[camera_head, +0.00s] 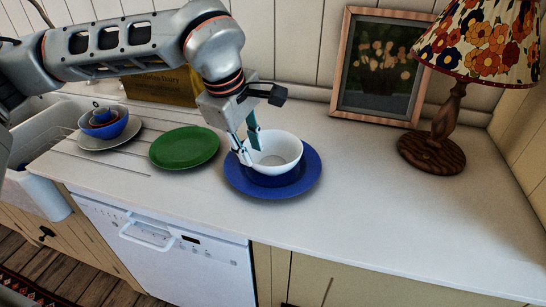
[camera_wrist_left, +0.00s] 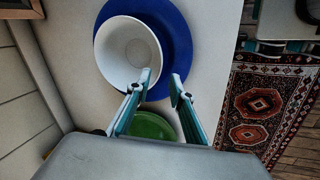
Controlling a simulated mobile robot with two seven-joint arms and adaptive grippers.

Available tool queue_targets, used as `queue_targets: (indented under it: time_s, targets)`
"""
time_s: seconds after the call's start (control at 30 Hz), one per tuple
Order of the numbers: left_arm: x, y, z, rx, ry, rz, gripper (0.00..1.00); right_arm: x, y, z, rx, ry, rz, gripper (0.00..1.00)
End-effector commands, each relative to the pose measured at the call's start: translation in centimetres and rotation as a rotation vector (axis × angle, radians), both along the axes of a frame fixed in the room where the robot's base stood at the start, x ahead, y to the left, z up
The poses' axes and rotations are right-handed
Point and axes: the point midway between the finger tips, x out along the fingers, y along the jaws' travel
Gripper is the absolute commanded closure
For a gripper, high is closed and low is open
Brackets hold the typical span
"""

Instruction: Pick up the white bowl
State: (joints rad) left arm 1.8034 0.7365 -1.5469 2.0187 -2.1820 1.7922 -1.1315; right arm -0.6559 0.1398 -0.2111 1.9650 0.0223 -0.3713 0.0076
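The white bowl (camera_head: 283,146) sits upright above a blue plate (camera_head: 308,186) on the counter; a dark blue band shows under it, and I cannot tell whether this is another bowl or shadow. My left gripper (camera_head: 249,145) is at the bowl's left rim, one finger over the inside and the other outside. In the left wrist view the bowl (camera_wrist_left: 126,52) lies beyond the fingertips (camera_wrist_left: 161,80), which stand apart with a clear gap. Whether either finger touches the rim is unclear. My right gripper is not in view.
A green plate (camera_head: 185,148) lies left of the blue plate. Farther left, stacked bowls (camera_head: 104,124) stand on a grey plate by the sink (camera_head: 40,125). A framed picture (camera_head: 380,70) and a lamp (camera_head: 432,150) stand at the back right. The right front counter is clear.

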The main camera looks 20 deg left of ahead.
Motion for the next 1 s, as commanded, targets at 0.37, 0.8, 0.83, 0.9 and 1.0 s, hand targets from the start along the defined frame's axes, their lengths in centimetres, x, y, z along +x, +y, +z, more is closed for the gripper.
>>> queue_targets:
  time_s: [0.37, 0.8, 0.83, 0.9, 1.0]
  targets:
    - [1.0, -0.7, -4.2, 0.000, 0.002, 0.000, 0.78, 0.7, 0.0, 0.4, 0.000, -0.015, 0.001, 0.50]
    - [1.0, -0.7, -4.2, -0.001, 0.001, 0.000, 1.00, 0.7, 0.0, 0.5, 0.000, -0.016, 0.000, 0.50]
    - [1.0, -0.7, -4.2, -0.001, 0.001, 0.000, 1.00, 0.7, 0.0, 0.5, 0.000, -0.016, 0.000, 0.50]
    - [1.1, -0.7, -4.1, -0.001, -0.002, 0.000, 1.00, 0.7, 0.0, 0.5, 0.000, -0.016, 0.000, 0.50]
    - [1.1, -0.7, -4.1, -0.001, -0.002, 0.000, 1.00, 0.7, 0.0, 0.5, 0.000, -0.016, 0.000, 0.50]
